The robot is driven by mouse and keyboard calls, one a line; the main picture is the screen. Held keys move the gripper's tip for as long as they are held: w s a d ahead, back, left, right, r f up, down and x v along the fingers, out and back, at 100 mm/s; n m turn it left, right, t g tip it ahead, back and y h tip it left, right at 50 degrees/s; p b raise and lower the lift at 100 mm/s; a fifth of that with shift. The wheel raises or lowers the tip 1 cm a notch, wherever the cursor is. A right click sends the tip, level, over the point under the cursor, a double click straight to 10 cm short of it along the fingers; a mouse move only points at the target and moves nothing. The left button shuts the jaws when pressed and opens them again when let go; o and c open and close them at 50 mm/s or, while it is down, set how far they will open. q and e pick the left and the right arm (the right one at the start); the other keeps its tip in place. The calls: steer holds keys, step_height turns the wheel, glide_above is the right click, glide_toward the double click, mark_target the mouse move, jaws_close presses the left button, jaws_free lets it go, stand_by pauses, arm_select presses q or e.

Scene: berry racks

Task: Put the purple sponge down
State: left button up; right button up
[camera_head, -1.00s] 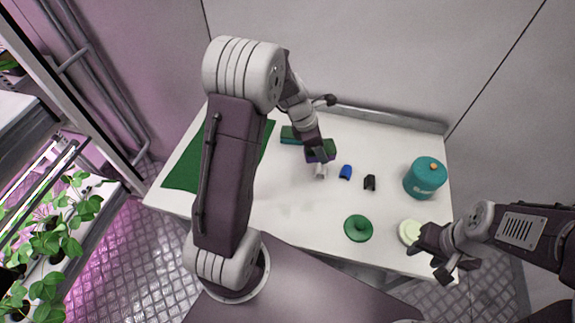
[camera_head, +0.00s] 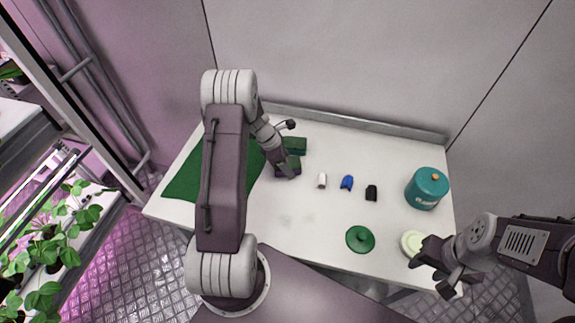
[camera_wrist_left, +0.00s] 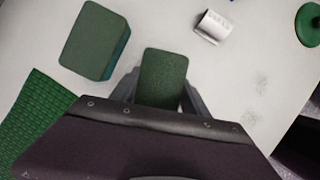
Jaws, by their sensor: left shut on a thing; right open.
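The purple sponge (camera_head: 294,163) has a green top; my left gripper (camera_head: 287,171) is shut on it, low over the white table at the back. In the left wrist view the sponge's green face (camera_wrist_left: 163,75) shows between the fingers. I cannot tell whether it touches the table. A teal sponge with a green top (camera_head: 296,145) lies just behind it; in the left wrist view it (camera_wrist_left: 94,40) is to the left, apart from the held sponge. My right gripper (camera_head: 430,277) is open and empty by the table's front right edge.
A green mat (camera_head: 185,183) lies at the left. A white block (camera_head: 322,180), a blue one (camera_head: 347,183) and a black one (camera_head: 371,193) stand in a row. A teal canister (camera_head: 427,188), green lid (camera_head: 360,239) and pale disc (camera_head: 411,242) are to the right. The table's middle front is clear.

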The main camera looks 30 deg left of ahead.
arm_select(q)
steer(key=shift+w+f, duration=0.1)
steer(key=shift+f, duration=0.3)
steer(key=o, duration=1.3)
steer(key=shift+r, duration=0.35)
steer(key=v, duration=1.2)
steer(key=s+d+m+y, duration=0.1)
steer(key=s+d+m, duration=0.4)
steer(key=m, duration=0.3)
steer(key=s+d+m+g+y, duration=0.1)
steer(key=s+d+m, duration=0.3)
steer(key=m, duration=0.4)
steer(key=s+d+m+y, duration=0.1)
steer(key=s+d+m, duration=0.4)
steer(key=m, duration=0.4)
steer(key=shift+s+d+r+p, duration=0.15)
steer(key=shift+s+p, duration=0.05)
steer(key=shift+s, duration=0.25)
steer(key=shift+s+d+r+p, duration=0.15)
steer(key=shift+s+r+p, duration=0.05)
steer(key=shift+s, duration=0.2)
